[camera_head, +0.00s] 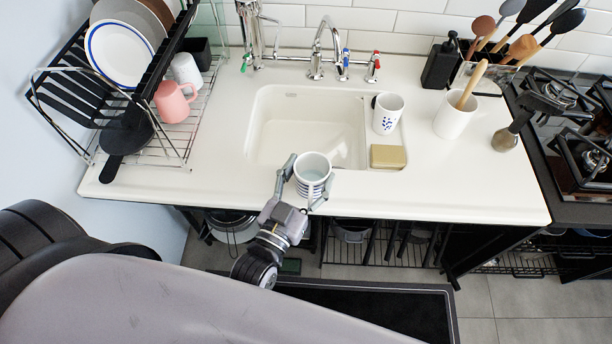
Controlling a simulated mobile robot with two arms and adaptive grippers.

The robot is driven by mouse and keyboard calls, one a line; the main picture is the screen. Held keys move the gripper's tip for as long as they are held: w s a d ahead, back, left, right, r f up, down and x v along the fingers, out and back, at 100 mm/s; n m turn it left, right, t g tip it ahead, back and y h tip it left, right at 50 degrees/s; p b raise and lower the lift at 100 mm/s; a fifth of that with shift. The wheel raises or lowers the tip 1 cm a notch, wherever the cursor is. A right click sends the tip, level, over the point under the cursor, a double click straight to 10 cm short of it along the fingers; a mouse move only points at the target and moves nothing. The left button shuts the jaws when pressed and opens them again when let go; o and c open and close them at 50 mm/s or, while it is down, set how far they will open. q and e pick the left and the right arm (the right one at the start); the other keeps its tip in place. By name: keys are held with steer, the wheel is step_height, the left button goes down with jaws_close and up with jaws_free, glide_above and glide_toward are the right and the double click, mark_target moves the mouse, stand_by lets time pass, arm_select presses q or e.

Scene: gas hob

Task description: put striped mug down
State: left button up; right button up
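The striped mug (312,169) is white with dark bands and shows near the front edge of the sink (258,128). My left gripper (306,182) has its fingers on both sides of the mug and is shut on it. The mug looks upright, with its open top facing the camera. I cannot tell whether its base touches the counter (430,190) or is held above it. My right gripper is not in view.
A white mug with a blue pattern (387,113) and a tan sponge (388,156) are right of the basin. A white crock (455,117) stands farther right. A dish rack (170,135) with plates and mugs is at left. The right front counter is clear.

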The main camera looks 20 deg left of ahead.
arm_select(q)
steer(key=o, duration=0.4)
steer(key=shift+c, duration=0.2)
steer(key=shift+s+r, duration=0.2)
steer(key=s+a+b, duration=0.1)
steer(key=s, duration=1)
steer(key=shift+s+a+f, duration=0.15)
steer(key=shift+s+f, duration=0.15)
steer(key=shift+f, duration=0.05)
